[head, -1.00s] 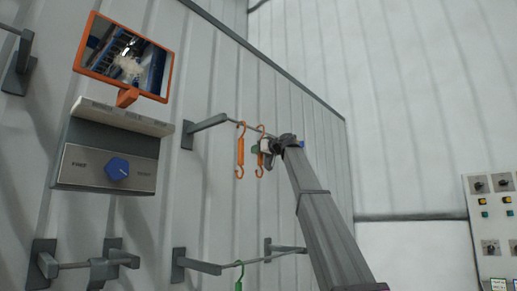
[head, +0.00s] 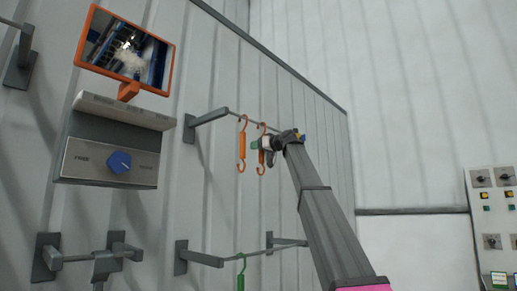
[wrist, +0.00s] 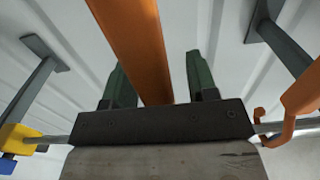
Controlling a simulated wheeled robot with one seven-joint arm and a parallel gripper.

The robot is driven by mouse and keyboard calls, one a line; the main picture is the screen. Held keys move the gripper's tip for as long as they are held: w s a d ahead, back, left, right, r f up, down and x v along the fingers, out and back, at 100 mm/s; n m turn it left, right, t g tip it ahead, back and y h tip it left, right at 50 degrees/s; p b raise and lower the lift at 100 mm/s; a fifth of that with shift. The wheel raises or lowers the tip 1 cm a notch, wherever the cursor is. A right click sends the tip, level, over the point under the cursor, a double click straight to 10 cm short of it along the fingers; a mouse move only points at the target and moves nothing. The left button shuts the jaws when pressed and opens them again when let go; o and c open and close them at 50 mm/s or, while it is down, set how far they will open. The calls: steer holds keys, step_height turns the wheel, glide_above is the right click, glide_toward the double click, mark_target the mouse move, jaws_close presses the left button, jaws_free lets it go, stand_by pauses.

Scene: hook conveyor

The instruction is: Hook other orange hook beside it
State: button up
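Two orange hooks hang side by side from the upper rail (head: 233,118) in the head view. The left orange hook (head: 242,147) hangs free; it also shows at the right edge of the wrist view (wrist: 304,92). The right orange hook (head: 261,157) is at my gripper (head: 260,145) and is partly hidden by it. In the wrist view, this hook (wrist: 136,40) runs between the two green fingers of my gripper (wrist: 160,85). The fingers stand apart, with a visible gap on the hook's right side. The hook's lower part is hidden behind the gripper body.
A green hook (head: 241,273) hangs on a lower rail. An orange-framed screen (head: 127,48) and a box with a blue knob (head: 120,162) are on the wall at left. Yellow and blue parts (wrist: 15,136) sit by the rail in the wrist view. A control panel (head: 492,215) stands at right.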

steer(key=v, duration=1)
steer(key=shift+s+d, duration=0.3)
steer(key=w+d+f+m+g+h, duration=0.1)
steer(key=w+d+f+m+h, duration=0.1)
steer(key=f, duration=1.4)
steer(key=w+d+f+m+h, duration=0.1)
steer(key=w+f+m+h, duration=0.15)
steer(key=f, duration=1.35)
steer(key=w+d+f+m+g+h, duration=0.1)
steer(key=w+d+f+h, duration=0.1)
steer(key=f, duration=1.5)
steer(key=s+d+f+m+g+h, duration=0.15)
steer(key=s+f, duration=0.35)
steer(key=f, duration=0.8)
steer(key=s+d+f+m+g+h, duration=0.1)
steer(key=s+d+f+g+h, duration=0.3)
steer(key=f, duration=0.9)
steer(key=s+d+f+m+t+y, duration=0.1)
steer(key=s+f, duration=0.5)
steer(key=f, duration=0.7)
steer(key=s+d+f+g+h, duration=0.1)
steer(key=s+d+f+g, duration=0.1)
steer(key=s+f, duration=0.6)
steer(key=s+d+f+m+g+h, duration=0.1)
steer(key=s+d+f+g+h, duration=0.1)
steer(key=s+f, duration=0.7)
steer(key=s+d, duration=0.1)
steer(key=s, duration=0.2)
steer(key=shift+f, duration=0.3)
